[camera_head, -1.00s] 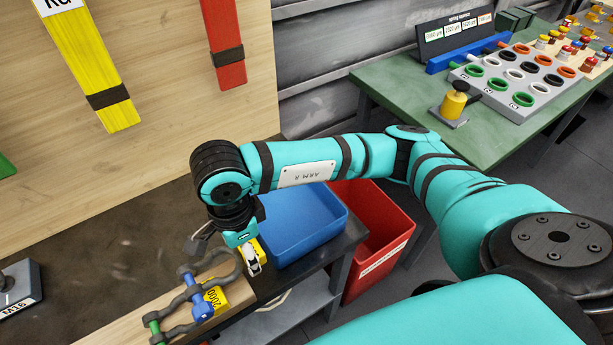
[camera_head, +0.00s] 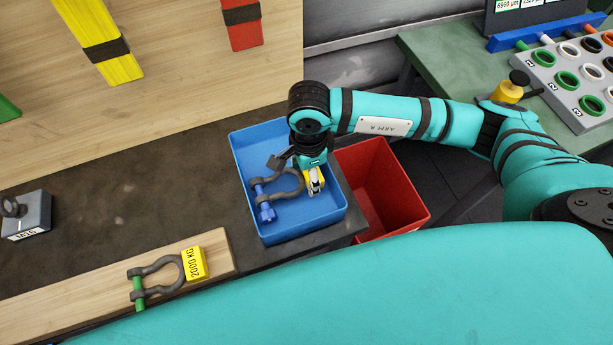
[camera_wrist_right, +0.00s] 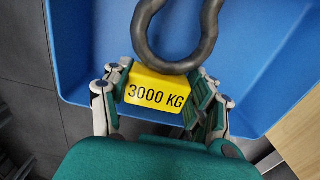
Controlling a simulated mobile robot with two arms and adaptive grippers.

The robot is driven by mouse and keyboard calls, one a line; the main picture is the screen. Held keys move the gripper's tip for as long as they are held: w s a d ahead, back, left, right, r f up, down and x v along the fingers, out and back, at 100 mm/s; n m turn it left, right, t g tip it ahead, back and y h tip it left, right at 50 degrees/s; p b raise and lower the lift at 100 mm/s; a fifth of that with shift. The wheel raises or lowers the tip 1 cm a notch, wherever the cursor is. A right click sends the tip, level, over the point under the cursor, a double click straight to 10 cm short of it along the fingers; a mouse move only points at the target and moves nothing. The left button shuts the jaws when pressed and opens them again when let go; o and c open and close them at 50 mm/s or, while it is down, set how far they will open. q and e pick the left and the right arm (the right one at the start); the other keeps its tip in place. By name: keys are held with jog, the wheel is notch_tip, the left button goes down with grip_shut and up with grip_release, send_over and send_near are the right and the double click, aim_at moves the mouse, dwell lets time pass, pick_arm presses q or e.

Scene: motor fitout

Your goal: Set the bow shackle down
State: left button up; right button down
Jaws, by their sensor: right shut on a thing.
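A dark grey bow shackle with a blue pin (camera_head: 266,212) is over the blue tray (camera_head: 337,216). My right gripper (camera_head: 314,180) is shut on its yellow tag, which reads 3000 KG in the right wrist view (camera_wrist_right: 158,94). The grey bow of the shackle (camera_wrist_right: 178,62) shows beyond the tag, with the blue tray floor behind it. I cannot tell whether the shackle touches the floor. My left gripper is not in view.
A second shackle with a green pin (camera_head: 138,290) and a 2000 KG tag (camera_head: 194,264) lies on a wooden board (camera_head: 75,309). A red bin (camera_head: 412,207) stands right of the tray. A grey M16 block (camera_head: 28,216) sits at the left.

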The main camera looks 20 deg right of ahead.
notch_tip(320, 180, down, 4)
jog(key=shift+r+p, duration=0.25)
jog(key=shift+p, duration=0.2)
jog(key=shift+f, duration=0.2)
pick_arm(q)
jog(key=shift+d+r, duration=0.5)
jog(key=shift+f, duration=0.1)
pick_arm(e)
jog(key=shift+f, duration=0.1)
jog(key=shift+f+b, duration=0.1)
jog(key=shift+b, duration=0.2)
jog(key=shift+c, duration=1.9)
grip_release()
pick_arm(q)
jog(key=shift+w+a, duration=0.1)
